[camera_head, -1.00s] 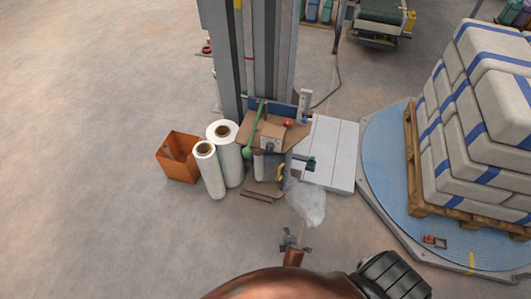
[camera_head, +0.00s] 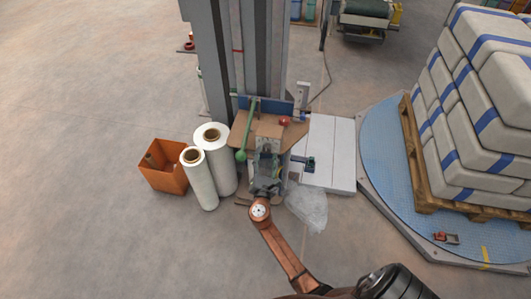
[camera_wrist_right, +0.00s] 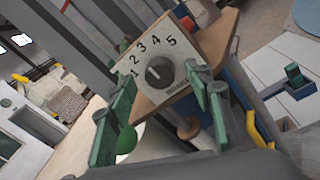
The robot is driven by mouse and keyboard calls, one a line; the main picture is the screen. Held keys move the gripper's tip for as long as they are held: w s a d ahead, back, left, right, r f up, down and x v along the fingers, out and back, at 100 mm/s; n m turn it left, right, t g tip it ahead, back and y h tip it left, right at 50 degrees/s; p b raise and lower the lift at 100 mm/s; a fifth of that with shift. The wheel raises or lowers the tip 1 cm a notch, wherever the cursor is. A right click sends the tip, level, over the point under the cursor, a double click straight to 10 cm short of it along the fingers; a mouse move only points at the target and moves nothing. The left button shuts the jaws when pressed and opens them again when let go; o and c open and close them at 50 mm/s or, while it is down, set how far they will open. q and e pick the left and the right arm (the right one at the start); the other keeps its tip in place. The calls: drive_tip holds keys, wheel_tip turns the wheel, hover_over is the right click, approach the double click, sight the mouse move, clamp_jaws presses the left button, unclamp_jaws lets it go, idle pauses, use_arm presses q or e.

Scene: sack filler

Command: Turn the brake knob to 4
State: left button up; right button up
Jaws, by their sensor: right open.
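The brake knob (camera_wrist_right: 158,70) is a dark grey round knob on a pale dial plate marked 1 to 5 in the right wrist view. A light mark on the knob seems to point towards the low-number side, but I cannot read its exact setting. My right gripper (camera_wrist_right: 160,76) is open, its two green fingers on either side of the knob in that view. I cannot tell whether they touch it. In the head view, my right gripper (camera_head: 266,163) is in front of the small box (camera_head: 269,131) that carries the dial, and hides the knob. My left gripper is not in view.
A green ball-ended lever (camera_head: 241,155) and a red button (camera_head: 285,121) are close to the box. White film rolls (camera_head: 201,180) and an orange bin (camera_head: 160,172) stand left.

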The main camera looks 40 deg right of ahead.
drive_tip(key=shift+x, duration=1.1)
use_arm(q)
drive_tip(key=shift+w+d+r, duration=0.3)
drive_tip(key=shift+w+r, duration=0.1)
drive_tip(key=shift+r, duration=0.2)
use_arm(e)
drive_tip(key=c, duration=1.2)
drive_tip(key=shift+o, duration=0.2)
drive_tip(key=shift+f, duration=0.1)
use_arm(q)
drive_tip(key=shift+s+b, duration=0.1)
drive_tip(key=shift+b, duration=0.2)
